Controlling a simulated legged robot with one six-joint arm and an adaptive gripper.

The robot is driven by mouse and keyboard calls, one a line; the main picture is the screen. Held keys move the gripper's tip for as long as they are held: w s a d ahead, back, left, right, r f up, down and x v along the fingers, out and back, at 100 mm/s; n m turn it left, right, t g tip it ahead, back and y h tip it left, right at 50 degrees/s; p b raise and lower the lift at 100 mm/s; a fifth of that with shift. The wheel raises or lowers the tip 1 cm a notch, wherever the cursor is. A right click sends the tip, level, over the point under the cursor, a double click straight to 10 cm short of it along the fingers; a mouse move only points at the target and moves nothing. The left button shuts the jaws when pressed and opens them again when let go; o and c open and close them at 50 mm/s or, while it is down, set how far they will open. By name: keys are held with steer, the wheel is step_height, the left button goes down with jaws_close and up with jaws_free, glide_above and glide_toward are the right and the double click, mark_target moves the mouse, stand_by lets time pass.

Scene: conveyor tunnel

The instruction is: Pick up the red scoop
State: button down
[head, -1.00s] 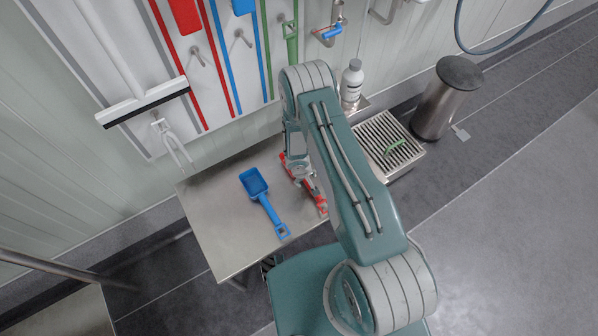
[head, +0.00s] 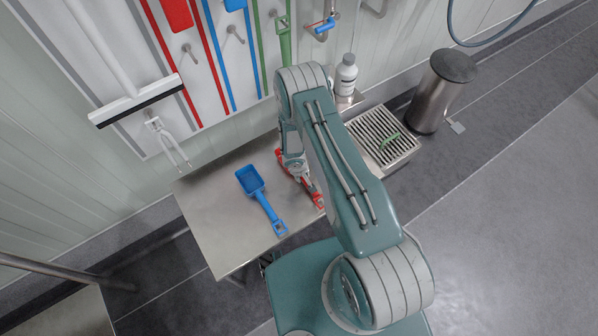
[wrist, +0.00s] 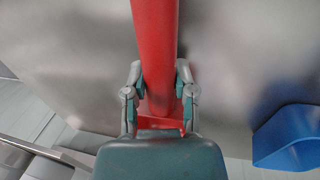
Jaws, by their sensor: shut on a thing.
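The red scoop (head: 317,198) is over the right part of the steel table, partly hidden by my arm in the head view. My gripper (head: 294,168) is down at the scoop, with the fingers mostly covered by the wrist. In the wrist view, the red handle (wrist: 155,45) runs between the two fingers of my gripper (wrist: 160,90), which are closed around it. I cannot tell whether the scoop touches the table or is slightly above it.
A blue scoop (head: 258,195) lies on the steel table (head: 215,230), left of the red one; its edge shows in the wrist view (wrist: 290,138). A white bottle (head: 346,76), grated drain stand (head: 375,135) and steel bin (head: 438,95) are to the right. Tools hang on the wall behind.

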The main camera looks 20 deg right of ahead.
steer(key=shift+r, duration=0.45)
step_height(320, 180, up, 2)
steer(key=shift+r, duration=0.1)
steer(key=s+r, duration=0.4)
steer(key=r, duration=0.1)
steer(key=shift+s+d+r, duration=0.1)
steer(key=shift+s+r, duration=0.1)
steer(key=shift+s, duration=0.05)
steer(key=s+r, duration=0.4)
steer(key=s, duration=0.5)
steer(key=shift+s+d+r, duration=0.2)
steer(key=shift+s, duration=0.05)
stand_by(0.3)
